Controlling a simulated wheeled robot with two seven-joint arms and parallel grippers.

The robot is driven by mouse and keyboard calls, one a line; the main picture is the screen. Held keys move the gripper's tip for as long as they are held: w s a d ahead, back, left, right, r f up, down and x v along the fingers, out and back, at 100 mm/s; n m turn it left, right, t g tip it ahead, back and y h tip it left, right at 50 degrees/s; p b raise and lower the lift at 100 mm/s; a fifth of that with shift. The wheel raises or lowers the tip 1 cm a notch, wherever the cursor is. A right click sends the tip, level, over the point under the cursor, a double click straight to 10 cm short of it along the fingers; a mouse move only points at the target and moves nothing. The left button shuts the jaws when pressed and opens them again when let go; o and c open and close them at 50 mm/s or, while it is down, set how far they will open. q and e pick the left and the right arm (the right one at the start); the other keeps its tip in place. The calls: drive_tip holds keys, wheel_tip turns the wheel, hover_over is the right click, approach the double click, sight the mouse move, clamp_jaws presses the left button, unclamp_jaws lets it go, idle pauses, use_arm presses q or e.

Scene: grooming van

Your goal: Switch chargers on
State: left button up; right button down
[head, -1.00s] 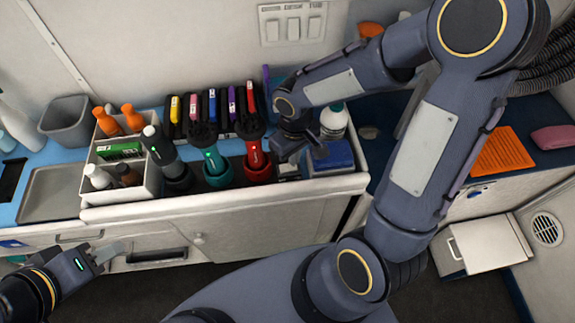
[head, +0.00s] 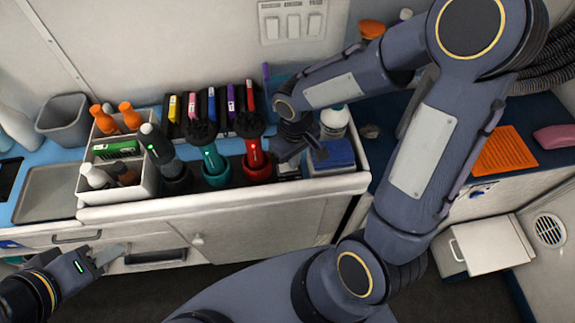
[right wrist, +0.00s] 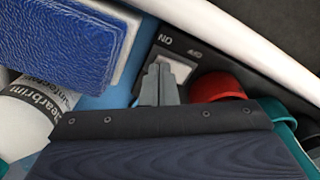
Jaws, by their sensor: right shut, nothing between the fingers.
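My right gripper (head: 308,145) is at the right of the red tool. In the right wrist view its shut, empty fingers (right wrist: 158,82) are at a pale rocker switch (right wrist: 176,66) labelled ON and OFF, partly covering it; contact cannot be told. My left gripper (head: 108,256) is low at the left, away from the counter; its jaw state is unclear.
A blue block (head: 331,155) and a white bottle (head: 334,121) stand close to my right gripper. A white caddy (head: 90,178) with bottles is at the left. Coloured cases (head: 211,105) line the back. A raised white counter lip (head: 225,203) runs along the front.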

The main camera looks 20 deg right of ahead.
drive_tip(key=shift+f, duration=0.25)
drive_tip(key=shift+r, duration=0.1)
drive_tip(key=shift+r+p, duration=2.7)
drive_tip(key=shift+r, duration=0.85)
drive_tip(key=s+r+m+t+y, duration=0.3)
drive_tip(key=s+r+m+t, duration=0.1)
drive_tip(key=s+r, duration=0.8)
drive_tip(key=shift+s+d+m+t+y, duration=0.3)
drive_tip(key=shift+d+t+y, duration=0.1)
drive_tip(key=shift+t, duration=0.4)
